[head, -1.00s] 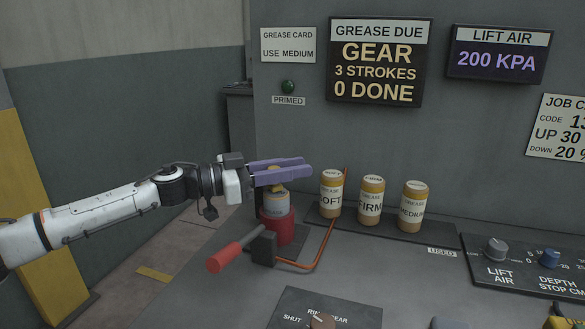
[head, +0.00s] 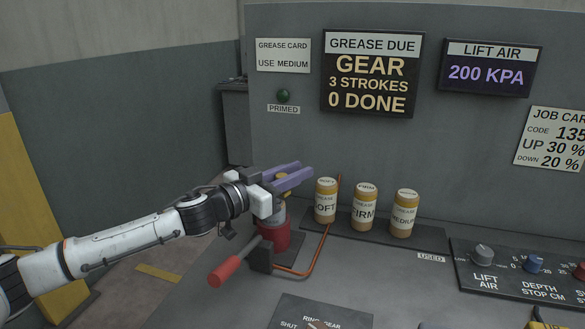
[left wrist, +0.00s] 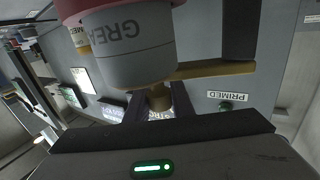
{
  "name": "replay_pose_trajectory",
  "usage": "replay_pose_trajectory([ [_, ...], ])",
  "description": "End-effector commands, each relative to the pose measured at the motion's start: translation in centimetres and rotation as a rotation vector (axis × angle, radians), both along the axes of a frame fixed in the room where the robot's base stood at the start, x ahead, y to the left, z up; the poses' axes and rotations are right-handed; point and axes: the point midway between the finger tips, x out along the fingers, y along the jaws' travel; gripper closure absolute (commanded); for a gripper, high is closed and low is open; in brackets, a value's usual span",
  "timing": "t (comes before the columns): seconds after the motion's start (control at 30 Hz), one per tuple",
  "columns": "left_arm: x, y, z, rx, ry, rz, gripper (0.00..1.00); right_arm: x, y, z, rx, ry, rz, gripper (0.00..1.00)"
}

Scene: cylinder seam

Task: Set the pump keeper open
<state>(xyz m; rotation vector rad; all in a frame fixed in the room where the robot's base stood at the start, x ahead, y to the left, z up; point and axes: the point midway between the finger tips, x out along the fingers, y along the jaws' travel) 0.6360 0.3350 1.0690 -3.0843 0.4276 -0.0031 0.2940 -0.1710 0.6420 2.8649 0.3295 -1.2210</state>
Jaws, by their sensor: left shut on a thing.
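The grease pump has a red holder (head: 275,237) at the left of the bench, with a pale grease cartridge (left wrist: 135,45) standing in it. I take the yellow-gold piece at its top to be the keeper (head: 283,177). In the left wrist view it shows as a gold bar (left wrist: 212,69) beside the cartridge and a round gold knob (left wrist: 158,97). My left gripper (head: 295,174), with purple fingers, is shut on the knob. The fingers hide much of the keeper in the head view. My right gripper is not in view.
A pump lever with a red grip (head: 224,271) sticks out front left of the holder. A copper pipe (head: 318,252) runs beside it. SOFT (head: 325,203), FIRM (head: 364,208) and MEDIUM (head: 404,214) cartridges stand close on the right. The grease display (head: 372,75) reads 0 done.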

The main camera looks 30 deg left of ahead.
Motion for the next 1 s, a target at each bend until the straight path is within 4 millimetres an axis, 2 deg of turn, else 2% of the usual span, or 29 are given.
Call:
replay_pose_trajectory([
  [0.3,0.93,0.32,0.06,0.003,-0.003,0.106,1.0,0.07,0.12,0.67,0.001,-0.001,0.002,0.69],
  [0.77,1.06,0.44,0.07,0.004,-0.004,0.12,1.0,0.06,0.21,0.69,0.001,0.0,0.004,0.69],
  [0.8,1.06,0.44,0.07,0.004,-0.004,0.12,0.72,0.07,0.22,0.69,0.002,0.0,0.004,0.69],
  [0.9,1.06,0.44,0.07,0.003,-0.003,0.12,0.6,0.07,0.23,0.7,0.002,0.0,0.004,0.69],
  [1.0,1.06,0.43,0.06,0.002,-0.003,0.12,0.6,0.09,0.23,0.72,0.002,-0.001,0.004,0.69],
])
